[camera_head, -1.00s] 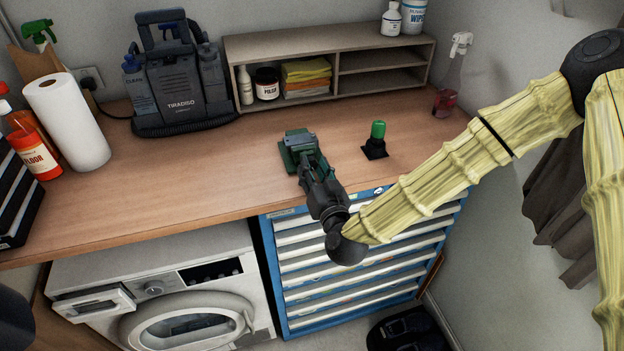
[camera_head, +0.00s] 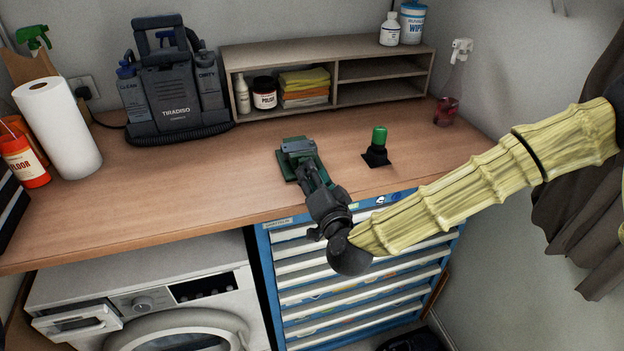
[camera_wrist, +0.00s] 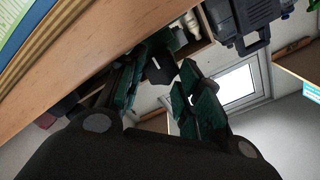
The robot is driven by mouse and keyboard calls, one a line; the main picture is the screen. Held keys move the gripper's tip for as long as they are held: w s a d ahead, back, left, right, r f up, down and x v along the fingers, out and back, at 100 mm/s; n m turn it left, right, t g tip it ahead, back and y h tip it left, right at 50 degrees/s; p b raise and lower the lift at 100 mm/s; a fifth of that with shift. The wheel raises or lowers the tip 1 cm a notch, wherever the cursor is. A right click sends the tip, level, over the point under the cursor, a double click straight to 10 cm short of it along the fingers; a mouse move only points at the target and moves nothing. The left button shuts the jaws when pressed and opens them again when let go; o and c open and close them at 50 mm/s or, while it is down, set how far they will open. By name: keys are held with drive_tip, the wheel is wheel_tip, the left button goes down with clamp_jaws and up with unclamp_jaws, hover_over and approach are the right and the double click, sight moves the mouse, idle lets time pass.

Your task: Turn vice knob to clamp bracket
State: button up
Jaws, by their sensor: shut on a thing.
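The green vice (camera_head: 291,163) stands on the wooden bench near its front edge, in the middle of the head view. My gripper (camera_head: 313,181) reaches over the bench edge to the vice's front side, where the knob is hidden by the fingers. In the wrist view, my gripper's green-padded fingers (camera_wrist: 160,88) are seen from behind, with a dark part (camera_wrist: 159,69) at their tips. The gripper is shut on the vice knob, as far as the close contact shows. I cannot make out the bracket clearly.
A green-topped item on a black base (camera_head: 377,147) stands right of the vice. A grey machine (camera_head: 172,95) and a shelf unit (camera_head: 375,95) stand behind. A blue drawer chest (camera_head: 277,262) is below. The bench left of the vice is clear.

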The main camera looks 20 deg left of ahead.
drive_tip(key=shift+f, duration=0.15)
drive_tip(key=o, duration=1)
drive_tip(key=shift+d, duration=0.1)
drive_tip(key=shift+o, duration=0.2)
drive_tip(key=shift+s+d, duration=0.1)
drive_tip(key=shift+s, duration=0.05)
drive_tip(key=v, duration=0.7)
drive_tip(key=shift+s+d+r, duration=0.15)
drive_tip(key=shift+s+r, duration=0.05)
drive_tip(key=shift+s, duration=0.15)
